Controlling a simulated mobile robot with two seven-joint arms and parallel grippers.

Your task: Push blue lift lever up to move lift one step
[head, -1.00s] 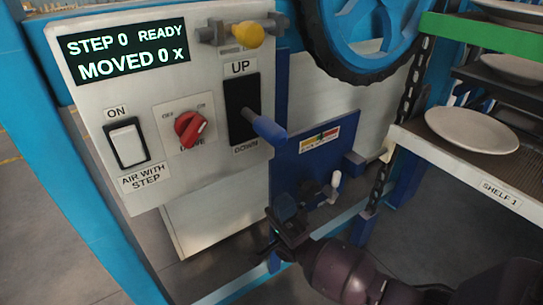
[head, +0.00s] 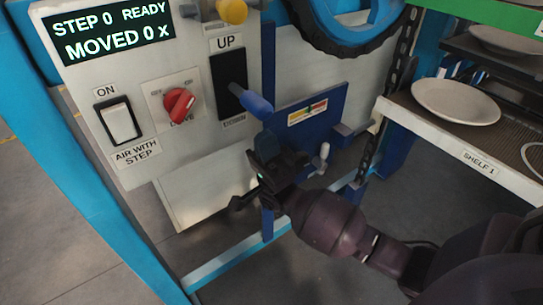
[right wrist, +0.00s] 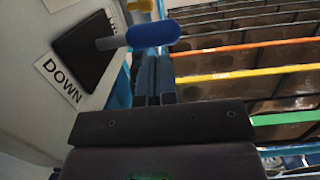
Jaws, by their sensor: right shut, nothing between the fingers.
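The blue lift lever (head: 257,103) sticks out of a black slot plate (head: 228,85) on the white panel, with UP printed above. Its handle sits in the lower half of the slot. The lever also shows in the right wrist view (right wrist: 153,34), beside the DOWN label (right wrist: 61,81). My right gripper (head: 274,143) is shut and empty, just below the lever handle. In the right wrist view its closed fingers (right wrist: 153,78) point at the handle's underside; I cannot tell whether they touch it. The display (head: 105,29) reads STEP 0 READY, MOVED 0 x. My left gripper is not in view.
The panel also has a red knob (head: 179,105), a white ON switch (head: 118,122) and a yellow knob (head: 232,11). A blue plate with a coloured gauge (head: 308,110) stands right of the lever. Shelf 1 (head: 450,140) with a plate (head: 455,101) is at the right.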

